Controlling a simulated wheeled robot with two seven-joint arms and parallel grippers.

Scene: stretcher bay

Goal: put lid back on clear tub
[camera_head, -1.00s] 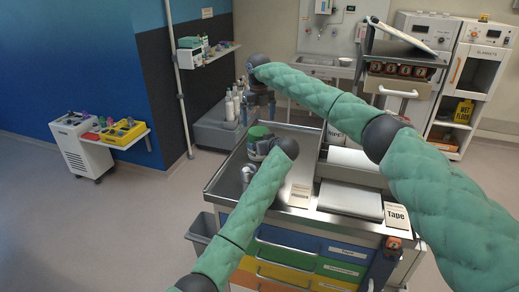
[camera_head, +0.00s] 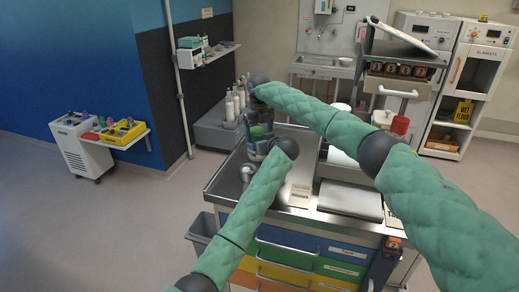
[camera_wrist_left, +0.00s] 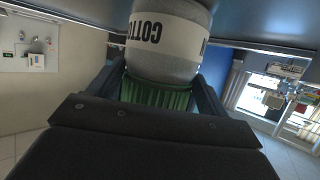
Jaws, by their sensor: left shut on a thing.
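The clear tub (camera_wrist_left: 165,50) has grey-white contents and a white label reading "COTT…", upside down in the left wrist view. A ribbed green lid (camera_wrist_left: 155,95) is in line with its top; I cannot tell if it is fully seated. In the head view the green lid (camera_head: 259,131) shows at the far left of the cart top, above the tub (camera_head: 257,150). My left gripper (camera_wrist_left: 160,80) is shut around the tub's upper part, its fingers on both sides. My right gripper (camera_head: 259,116) points down just above the green lid; its fingers are too small to read.
The cart (camera_head: 228,187) has a raised metal rim. White bottles (camera_head: 230,108) stand behind it on the left. A red-capped jar (camera_head: 400,126) is at the right, beside my right arm.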

